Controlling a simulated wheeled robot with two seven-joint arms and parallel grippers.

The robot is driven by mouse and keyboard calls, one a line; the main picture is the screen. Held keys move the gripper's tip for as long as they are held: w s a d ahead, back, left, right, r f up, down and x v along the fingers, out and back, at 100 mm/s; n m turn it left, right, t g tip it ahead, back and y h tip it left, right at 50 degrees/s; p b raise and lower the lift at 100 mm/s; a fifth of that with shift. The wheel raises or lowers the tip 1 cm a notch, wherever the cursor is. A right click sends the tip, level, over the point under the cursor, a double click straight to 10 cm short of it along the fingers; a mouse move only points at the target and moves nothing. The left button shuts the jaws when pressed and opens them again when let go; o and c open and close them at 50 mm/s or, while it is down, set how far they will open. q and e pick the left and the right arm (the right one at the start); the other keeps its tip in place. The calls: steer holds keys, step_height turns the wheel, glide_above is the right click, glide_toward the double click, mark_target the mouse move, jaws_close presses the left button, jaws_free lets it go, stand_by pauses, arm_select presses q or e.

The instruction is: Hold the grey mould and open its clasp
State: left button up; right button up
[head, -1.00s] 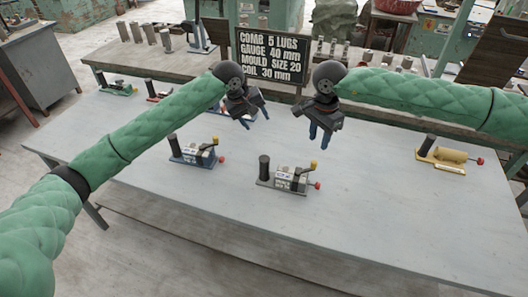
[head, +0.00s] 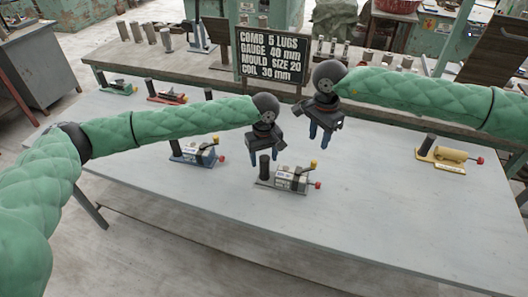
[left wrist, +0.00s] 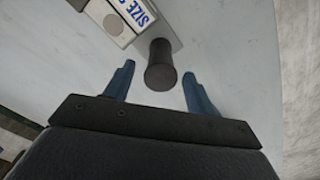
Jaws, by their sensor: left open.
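The grey mould (head: 290,179) stands on the table, with a black upright post (head: 264,170) at its left end. Its clasp has a yellow-tipped lever (head: 313,165), and a red knob (head: 318,184) sticks out at the right end. My left gripper (head: 264,161) is open above the post, one finger on each side of it. In the left wrist view the dark post (left wrist: 160,70) shows between the spread fingertips (left wrist: 158,72), with a gap on both sides. My right gripper (head: 320,138) is open and empty, above and behind the mould's right end.
A blue mould (head: 192,157) stands close on the left and a yellow one (head: 440,157) far right. Red (head: 166,97) and green (head: 117,89) ones are at the back left. A lettered sign (head: 271,56) stands behind. The table's front is clear.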

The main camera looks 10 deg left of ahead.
mark_target(264, 168)
arm_select(q)
steer(key=shift+f, duration=2.75)
